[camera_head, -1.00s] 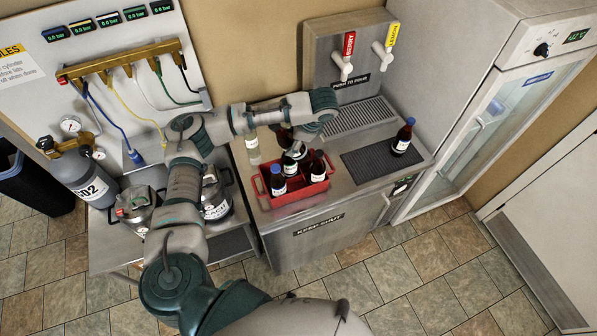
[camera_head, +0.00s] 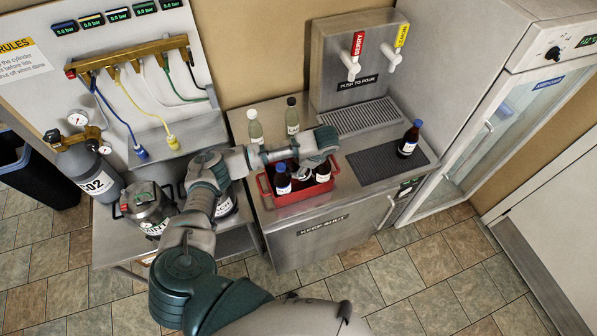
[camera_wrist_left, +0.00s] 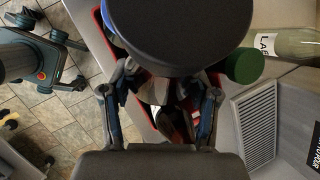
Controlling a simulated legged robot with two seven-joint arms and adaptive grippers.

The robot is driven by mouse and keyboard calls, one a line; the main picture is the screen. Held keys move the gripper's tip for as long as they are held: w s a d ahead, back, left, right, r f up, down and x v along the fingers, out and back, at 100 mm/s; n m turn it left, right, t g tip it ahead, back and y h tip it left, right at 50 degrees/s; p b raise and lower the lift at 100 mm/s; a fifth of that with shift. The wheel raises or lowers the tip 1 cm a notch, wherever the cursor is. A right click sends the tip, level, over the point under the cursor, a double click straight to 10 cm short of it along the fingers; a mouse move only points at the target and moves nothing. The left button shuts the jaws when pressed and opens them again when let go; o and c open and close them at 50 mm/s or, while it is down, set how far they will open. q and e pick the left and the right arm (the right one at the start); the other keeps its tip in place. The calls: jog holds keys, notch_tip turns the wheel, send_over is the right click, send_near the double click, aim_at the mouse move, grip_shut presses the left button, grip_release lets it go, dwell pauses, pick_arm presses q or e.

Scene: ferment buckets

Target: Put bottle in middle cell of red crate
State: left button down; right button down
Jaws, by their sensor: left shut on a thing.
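The red crate (camera_head: 302,196) sits on the steel counter at its front left. A dark bottle with a blue cap (camera_head: 282,180) stands in its left part, and another dark bottle (camera_head: 322,172) stands in its right part. My left gripper (camera_head: 302,172) is over the middle of the crate, between these bottles. My right gripper is not in view.
A white-capped pale bottle (camera_head: 254,127) and a dark-capped pale bottle (camera_head: 292,117) stand behind the crate. A dark bottle (camera_head: 409,139) stands on the black mat (camera_head: 375,165) to the right. Taps (camera_head: 352,68) hang above the drip grille (camera_head: 358,117).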

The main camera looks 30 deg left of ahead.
pick_arm(q)
notch_tip(320, 180, down, 4)
jog(key=shift+s+d+r, duration=0.1)
jog(key=shift+s, duration=0.05)
jog(key=shift+s+d+f, duration=0.1)
jog(key=shift+f, duration=0.1)
jog(key=shift+c, duration=2.3)
grip_release()
jog(key=shift+f, duration=0.1)
jog(key=shift+o, duration=1)
jog(key=shift+w, duration=0.2)
jog(key=shift+a, duration=0.2)
